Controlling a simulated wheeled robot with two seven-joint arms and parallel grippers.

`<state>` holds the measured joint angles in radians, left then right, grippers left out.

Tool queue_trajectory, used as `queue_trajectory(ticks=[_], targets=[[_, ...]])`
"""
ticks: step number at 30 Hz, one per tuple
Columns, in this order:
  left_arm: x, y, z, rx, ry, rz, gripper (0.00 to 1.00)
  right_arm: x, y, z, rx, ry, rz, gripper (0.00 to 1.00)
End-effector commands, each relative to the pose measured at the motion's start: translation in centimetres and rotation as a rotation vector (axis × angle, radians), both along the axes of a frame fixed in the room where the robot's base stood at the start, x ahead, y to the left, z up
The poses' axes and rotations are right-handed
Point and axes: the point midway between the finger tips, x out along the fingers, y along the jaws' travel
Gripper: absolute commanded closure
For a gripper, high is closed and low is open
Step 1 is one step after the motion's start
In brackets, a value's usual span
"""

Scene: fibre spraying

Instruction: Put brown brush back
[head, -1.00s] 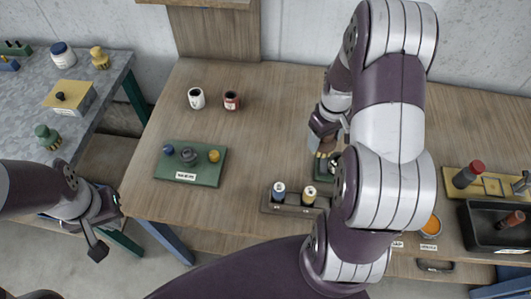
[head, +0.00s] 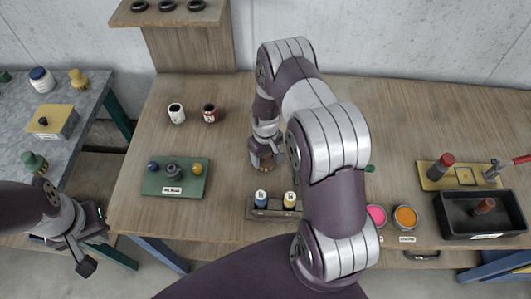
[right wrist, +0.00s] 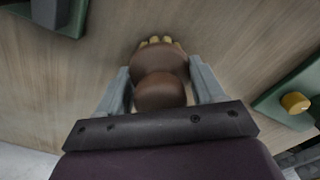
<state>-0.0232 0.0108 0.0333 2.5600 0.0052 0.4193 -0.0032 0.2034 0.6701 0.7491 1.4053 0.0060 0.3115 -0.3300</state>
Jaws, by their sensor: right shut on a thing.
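My right gripper (head: 264,152) is shut on the brown brush (right wrist: 160,92). In the right wrist view the brush's rounded brown body sits between the two grey fingers, with yellowish bristles at the far end. In the head view the brush (head: 265,164) is partly hidden by the gripper, over the middle of the wooden table (head: 225,130). I cannot tell if the bristles touch the table. A green piece (head: 369,168) shows behind my right arm; most of it is hidden. My left gripper (head: 90,241) is open and empty, left of the table's front edge.
A green tray with knobs (head: 172,190) lies left of the right gripper. A grey rack (head: 270,213) with two bottles stands in front of it. Two cups stand behind left. Pink (head: 376,215) and orange pots, a yellow tray and a black bin (head: 450,222) are right.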

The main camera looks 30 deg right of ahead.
Motion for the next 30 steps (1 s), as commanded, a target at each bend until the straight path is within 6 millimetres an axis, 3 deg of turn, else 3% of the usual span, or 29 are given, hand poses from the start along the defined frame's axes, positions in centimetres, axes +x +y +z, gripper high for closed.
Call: queue_trajectory(ticks=[4,5,6,7,17,19,30], targets=[[0.0,0.0,-0.4,0.0,0.0,0.0,1.0,0.0,0.0,-0.5,0.0,0.0,0.0,0.61],[0.0,0.0,-0.3,0.0,0.0,0.0,1.0,0.0,0.0,-0.3,0.0,0.0,0.0,0.26],[0.0,0.0,-0.3,0.0,0.0,0.0,1.0,0.0,0.0,-0.3,0.0,0.0,0.0,0.13],[0.0,0.0,-0.3,0.0,0.0,0.0,1.0,0.0,0.0,-0.3,0.0,0.0,0.0,0.07],[0.0,0.0,0.3,0.0,0.0,0.0,1.0,0.0,0.0,0.3,0.0,0.0,0.0,0.07],[0.0,0.0,-0.4,0.0,0.0,0.0,1.0,0.1,0.0,0.8,-0.001,-0.002,0.0,0.07],[0.0,0.0,-3.0,0.0,0.0,0.0,1.0,0.0,0.0,9.5,-0.002,-0.004,0.0,0.07]])
